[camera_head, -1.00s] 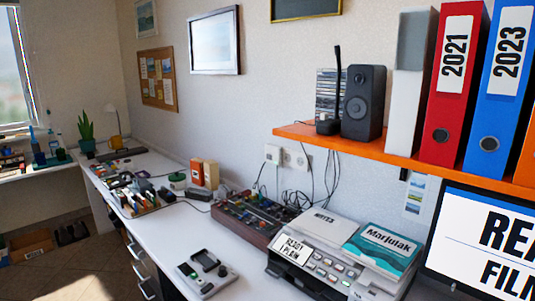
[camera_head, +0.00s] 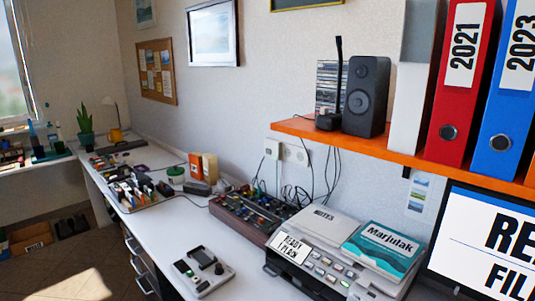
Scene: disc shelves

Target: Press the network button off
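No button can be made out as the network button at this size. A small black device with an upright antenna (camera_head: 328,121) stands on the orange shelf, left of the black speaker (camera_head: 366,96). A printer-like machine (camera_head: 318,262) on the desk has several small buttons on its front panel and a paper label reading "READY 1 PLAN" or similar. A small grey device with dark knobs (camera_head: 203,271) lies near the desk's front edge. Neither of my grippers is in view.
The orange shelf (camera_head: 400,157) juts out over the desk and holds red (camera_head: 458,85) and blue (camera_head: 508,95) binders. A monitor (camera_head: 490,245) stands at right. A dark mixer-like box (camera_head: 250,213) sits mid-desk. The white desk (camera_head: 165,232) has bare room along its front left; floor lies beyond.

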